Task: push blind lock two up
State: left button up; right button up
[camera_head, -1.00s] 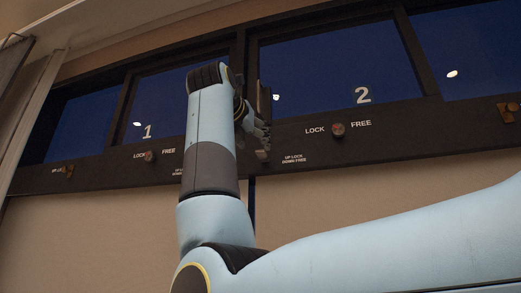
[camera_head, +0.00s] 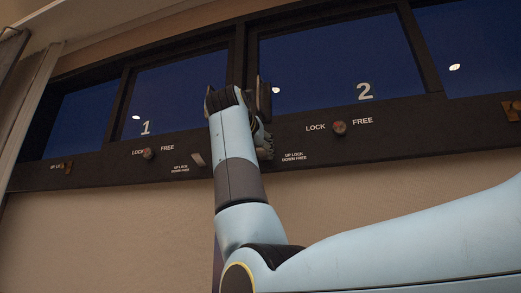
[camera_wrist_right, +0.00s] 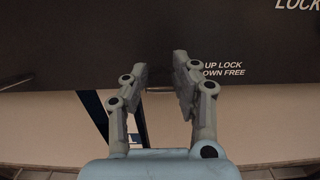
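My right gripper (camera_head: 264,128) is in front of the dark panel strip, below the window frame post and left of the number 2 (camera_head: 364,91). In the right wrist view its two fingers (camera_wrist_right: 160,74) are apart, with no object clearly held between them. The "UP LOCK DOWN FREE" label (camera_head: 293,157) for two is just right of the gripper. It also shows in the right wrist view (camera_wrist_right: 223,69), beside the right finger. I cannot make out blind lock two itself; the gripper may hide it. My left gripper is not in view.
A red-centred knob (camera_head: 339,128) sits between LOCK and FREE under the 2. A similar knob (camera_head: 149,154) is under the 1 (camera_head: 146,128). A small pale lever (camera_head: 198,159) is beside label one. Brown fittings are at the far left (camera_head: 68,166) and far right (camera_head: 512,111).

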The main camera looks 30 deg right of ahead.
grip_shut()
jog(key=r+y+p, duration=0.1)
jog(key=p, duration=0.2)
jog(key=shift+w+d+g+p, duration=0.1)
jog(key=shift+g+p, duration=0.2)
jog(key=shift+f+y, duration=0.2)
jog(key=shift+y, duration=0.1)
jog(key=o, duration=0.7)
grip_release()
jog(key=v, duration=1.2)
jog(key=shift+w, duration=0.1)
